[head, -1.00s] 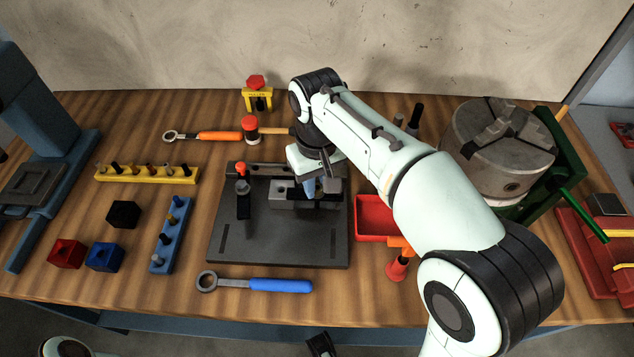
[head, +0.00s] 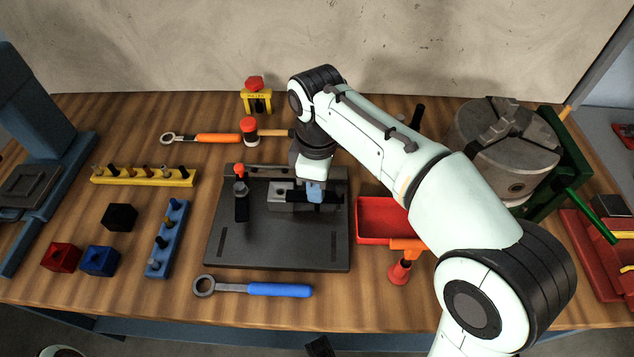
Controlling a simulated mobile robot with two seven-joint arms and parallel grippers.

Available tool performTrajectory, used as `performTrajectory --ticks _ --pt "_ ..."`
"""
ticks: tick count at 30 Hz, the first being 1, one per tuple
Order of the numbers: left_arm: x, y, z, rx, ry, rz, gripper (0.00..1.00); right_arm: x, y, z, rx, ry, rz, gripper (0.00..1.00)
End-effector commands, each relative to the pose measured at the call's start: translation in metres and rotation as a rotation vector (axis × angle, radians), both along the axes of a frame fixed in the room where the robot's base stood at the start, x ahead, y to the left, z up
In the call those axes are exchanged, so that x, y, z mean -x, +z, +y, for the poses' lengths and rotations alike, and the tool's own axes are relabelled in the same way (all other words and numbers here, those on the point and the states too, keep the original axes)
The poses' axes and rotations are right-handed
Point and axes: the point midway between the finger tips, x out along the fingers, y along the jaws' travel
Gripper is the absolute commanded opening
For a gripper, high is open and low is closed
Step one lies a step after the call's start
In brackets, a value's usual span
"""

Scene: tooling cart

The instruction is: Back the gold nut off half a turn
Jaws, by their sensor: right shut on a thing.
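My right gripper (head: 316,192) points down over the grey steel block (head: 281,196) on the dark fixture plate (head: 275,252). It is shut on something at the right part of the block. My left gripper is not in view.
A red tray (head: 380,222) and an orange-red stand (head: 400,270) are right of the plate. A blue-handled wrench (head: 280,290) lies in front. A chuck (head: 500,150) stands far right.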

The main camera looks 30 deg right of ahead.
Motion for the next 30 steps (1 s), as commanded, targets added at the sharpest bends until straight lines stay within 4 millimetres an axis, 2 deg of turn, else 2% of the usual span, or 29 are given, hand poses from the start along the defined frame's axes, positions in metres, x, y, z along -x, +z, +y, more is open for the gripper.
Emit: performTrajectory --ticks 12,28,29,30 --pt "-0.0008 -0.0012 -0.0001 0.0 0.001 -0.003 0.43 -0.0004 0.0006 0.0002 0.0 0.179 -0.003 0.0" --pt "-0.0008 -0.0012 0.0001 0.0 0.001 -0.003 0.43 -0.0004 0.0007 0.0002 0.0 0.2 -0.003 0.0" --pt "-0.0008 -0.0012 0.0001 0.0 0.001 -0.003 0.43 -0.0004 0.0007 0.0002 0.001 0.2 -0.002 0.31" --pt "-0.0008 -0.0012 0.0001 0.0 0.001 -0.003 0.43 -0.0004 0.0007 0.0002 0.001 0.2 -0.002 0.35"
